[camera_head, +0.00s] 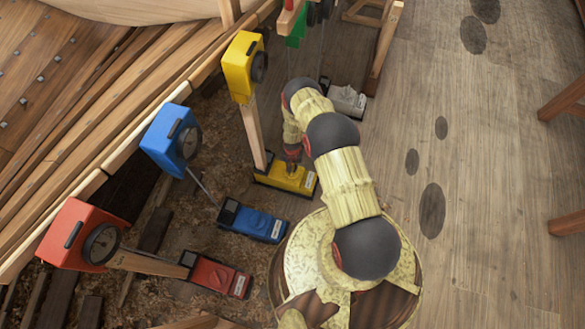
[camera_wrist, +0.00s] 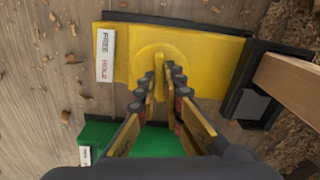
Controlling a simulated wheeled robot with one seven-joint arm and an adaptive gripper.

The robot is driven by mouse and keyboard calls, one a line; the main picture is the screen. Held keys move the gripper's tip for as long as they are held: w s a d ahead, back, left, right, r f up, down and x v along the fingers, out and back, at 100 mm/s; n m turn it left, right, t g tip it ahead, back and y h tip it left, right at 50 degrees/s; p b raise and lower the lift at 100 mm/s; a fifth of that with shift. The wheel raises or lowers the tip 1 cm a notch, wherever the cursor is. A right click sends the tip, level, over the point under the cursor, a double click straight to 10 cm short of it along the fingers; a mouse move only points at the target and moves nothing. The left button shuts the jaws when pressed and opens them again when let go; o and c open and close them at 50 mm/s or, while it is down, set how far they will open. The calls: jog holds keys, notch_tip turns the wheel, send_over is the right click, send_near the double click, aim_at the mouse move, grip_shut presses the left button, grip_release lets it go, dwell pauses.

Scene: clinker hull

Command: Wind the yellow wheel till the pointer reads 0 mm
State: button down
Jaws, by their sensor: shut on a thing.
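The yellow base unit (camera_head: 283,177) sits on the floor at the foot of a wooden post, and it fills the upper wrist view (camera_wrist: 205,60). On it is a round yellow wheel (camera_wrist: 143,58) with a raised grip. My gripper (camera_wrist: 163,76) is over the wheel, its fingertips shut on that grip. In the head view my gripper (camera_head: 292,163) reaches down to the unit, and the wheel is hidden. A white FREE/HOLD label (camera_wrist: 105,56) is at the unit's left end. The yellow gauge box (camera_head: 241,66) tops the post; its dark dial is turned sideways and its pointer cannot be read.
A green unit (camera_wrist: 155,142) lies close beside the yellow one, under my gripper. Blue (camera_head: 252,221) and red (camera_head: 215,274) base units stand nearer, with blue (camera_head: 168,140) and red (camera_head: 78,234) gauge boxes along the hull planks. A wooden post (camera_wrist: 290,84) adjoins the yellow unit. Open floor lies right.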

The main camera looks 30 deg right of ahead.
dwell(0.5)
jog(key=c, duration=1.9)
grip_release()
jog(key=shift+r, duration=0.1)
jog(key=shift+r, duration=5.9)
jog(key=shift+o, duration=0.4)
